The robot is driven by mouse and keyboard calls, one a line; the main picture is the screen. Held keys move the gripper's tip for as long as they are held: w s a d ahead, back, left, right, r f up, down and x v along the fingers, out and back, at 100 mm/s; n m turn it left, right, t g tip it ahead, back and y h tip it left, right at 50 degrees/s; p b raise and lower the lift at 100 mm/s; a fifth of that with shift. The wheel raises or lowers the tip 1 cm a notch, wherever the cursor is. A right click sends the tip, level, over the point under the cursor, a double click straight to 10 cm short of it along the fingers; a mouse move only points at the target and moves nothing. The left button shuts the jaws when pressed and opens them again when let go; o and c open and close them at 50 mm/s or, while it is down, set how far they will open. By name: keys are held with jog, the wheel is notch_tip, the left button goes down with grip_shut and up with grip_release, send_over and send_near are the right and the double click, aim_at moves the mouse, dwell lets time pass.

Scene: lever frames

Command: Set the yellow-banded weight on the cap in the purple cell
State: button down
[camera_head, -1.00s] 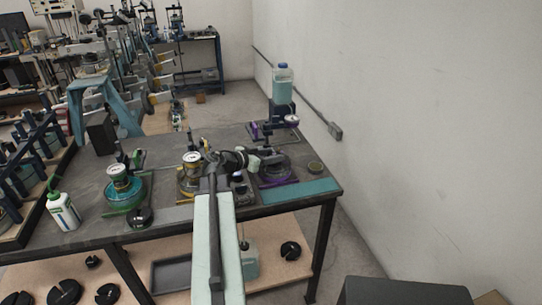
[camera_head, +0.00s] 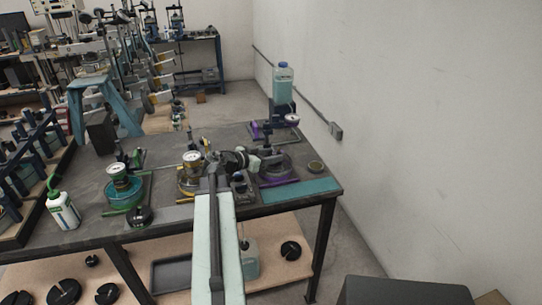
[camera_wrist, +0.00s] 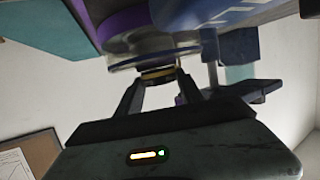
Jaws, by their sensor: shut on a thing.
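The purple cell (camera_head: 280,183) stands at the right end of the bench, with a purple ring at its base. In the wrist view its purple ring (camera_wrist: 122,22) shows at the top, beside a clear round rim. My gripper (camera_wrist: 156,82) is shut on the yellow-banded weight (camera_wrist: 158,74), a dark piece with a thin yellow band between the fingertips. The weight appears close to the clear rim; I cannot tell whether they touch. The cap is not clearly visible. In the head view my gripper (camera_head: 252,162) is beside the purple cell, and the weight cannot be made out.
A yellow cell (camera_head: 188,185) and a green cell (camera_head: 125,195) with dials stand to the left. A bottle (camera_head: 283,85) stands on a post behind the purple cell.

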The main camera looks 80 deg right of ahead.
jog(key=c, duration=0.7)
grip_release()
jog(key=shift+o, duration=0.2)
jog(key=p+v, duration=0.2)
jog(key=v, duration=0.6)
jog(key=shift+d, duration=0.1)
